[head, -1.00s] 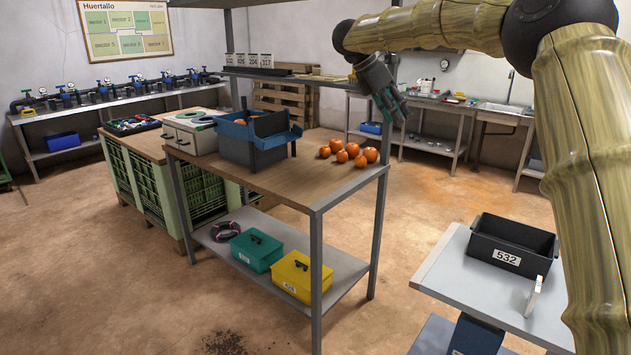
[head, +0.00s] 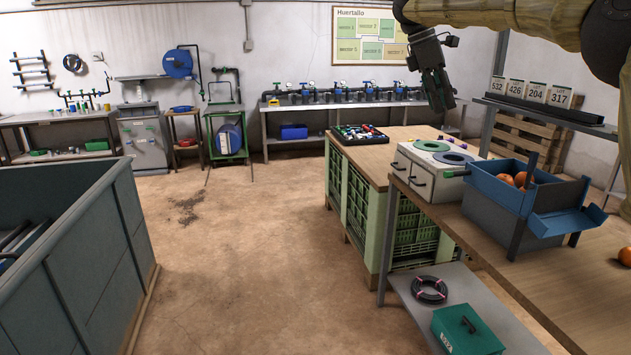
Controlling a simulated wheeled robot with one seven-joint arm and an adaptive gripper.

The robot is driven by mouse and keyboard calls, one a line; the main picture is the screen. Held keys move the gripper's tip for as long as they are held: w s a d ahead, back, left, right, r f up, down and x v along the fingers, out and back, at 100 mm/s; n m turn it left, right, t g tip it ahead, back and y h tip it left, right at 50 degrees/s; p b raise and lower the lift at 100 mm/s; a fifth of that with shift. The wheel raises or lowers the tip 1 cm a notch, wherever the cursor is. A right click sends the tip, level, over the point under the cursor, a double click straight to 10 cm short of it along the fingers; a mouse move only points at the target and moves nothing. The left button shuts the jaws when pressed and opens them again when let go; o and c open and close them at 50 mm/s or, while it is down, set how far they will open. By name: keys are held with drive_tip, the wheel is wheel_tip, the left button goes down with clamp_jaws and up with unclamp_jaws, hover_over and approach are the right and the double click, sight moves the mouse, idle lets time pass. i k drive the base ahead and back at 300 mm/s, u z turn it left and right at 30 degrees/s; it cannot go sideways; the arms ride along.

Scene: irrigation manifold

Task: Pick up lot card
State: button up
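Several white lot cards stand in a row on a dark holder on the upper shelf at the right of the head view: 532 (head: 497,86), 426 (head: 515,89), 204 (head: 536,93) and 317 (head: 559,97). They stand upright, side by side. My gripper (head: 439,104) hangs fingers down in the air, to the left of the cards in the picture and apart from them. I see nothing held in it, but its fingers are too small and dark to tell whether they are open or shut.
A workbench (head: 590,262) with a blue bin (head: 508,198) and orange fruit stands at right, below the card shelf (head: 590,125). A white two-ring unit (head: 432,175) is beside it. A grey-green container (head: 75,250) fills the left. Floor (head: 250,240) between is clear.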

sight(498, 85)
drive_tip(key=u, duration=0.35)
drive_tip(key=i, duration=1.65)
drive_tip(key=u, duration=0.2)
drive_tip(key=i, duration=1.7)
drive_tip(key=z, duration=0.5)
drive_tip(key=i, duration=1.45)
drive_tip(key=z, duration=1.7)
drive_tip(key=i, duration=1)
drive_tip(key=z, duration=0.7)
